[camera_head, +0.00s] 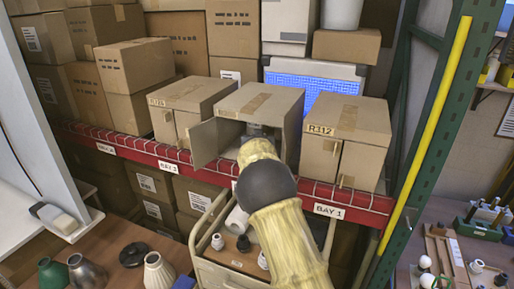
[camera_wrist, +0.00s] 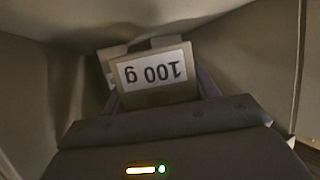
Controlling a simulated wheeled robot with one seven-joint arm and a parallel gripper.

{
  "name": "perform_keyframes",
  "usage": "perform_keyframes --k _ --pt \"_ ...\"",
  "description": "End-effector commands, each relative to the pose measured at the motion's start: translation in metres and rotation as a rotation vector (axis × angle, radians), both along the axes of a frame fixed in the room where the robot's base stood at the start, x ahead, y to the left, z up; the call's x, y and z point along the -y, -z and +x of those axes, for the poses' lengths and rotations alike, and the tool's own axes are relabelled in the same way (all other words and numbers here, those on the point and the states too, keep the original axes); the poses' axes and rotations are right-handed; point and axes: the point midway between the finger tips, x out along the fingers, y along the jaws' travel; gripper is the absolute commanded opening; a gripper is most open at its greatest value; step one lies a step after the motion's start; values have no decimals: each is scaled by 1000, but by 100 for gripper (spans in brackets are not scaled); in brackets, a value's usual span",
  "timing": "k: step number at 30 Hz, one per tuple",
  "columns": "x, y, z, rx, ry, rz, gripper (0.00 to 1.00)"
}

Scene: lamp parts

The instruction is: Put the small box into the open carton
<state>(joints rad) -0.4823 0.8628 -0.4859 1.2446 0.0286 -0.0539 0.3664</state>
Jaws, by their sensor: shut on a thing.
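The open carton (camera_head: 262,101) is the middle one of three on the red shelf, with its door flap (camera_head: 207,142) swung out to the left. My arm reaches into its front opening, and my gripper is mostly hidden there in the head view. In the wrist view my gripper (camera_wrist: 158,88) is shut on the small box (camera_wrist: 155,74), which has a white label reading "100 g" upside down. Brown carton walls (camera_wrist: 255,55) surround it. Whether the box touches the carton floor I cannot tell.
Closed cartons stand close on the left (camera_head: 190,93) and right (camera_head: 349,118) of the open one. The red shelf edge (camera_head: 150,158) runs below. A cart (camera_head: 220,275) with small parts stands under it, and a green rack post (camera_head: 420,120) is at the right.

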Motion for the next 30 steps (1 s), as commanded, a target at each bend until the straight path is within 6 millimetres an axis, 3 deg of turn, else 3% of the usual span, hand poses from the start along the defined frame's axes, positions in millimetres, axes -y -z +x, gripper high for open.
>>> perform_keyframes --k 7,19,20,22,23,30 --pt "-5 32 -1 -1 -6 -1 36" --pt "-13 36 -2 0 -15 0 36" --pt "-13 36 -2 -1 -14 -1 64" --pt "-12 35 -2 -1 -14 -1 77" --pt "-12 35 -2 -1 -14 -1 82" --pt "-12 35 -2 -1 -13 -1 82"
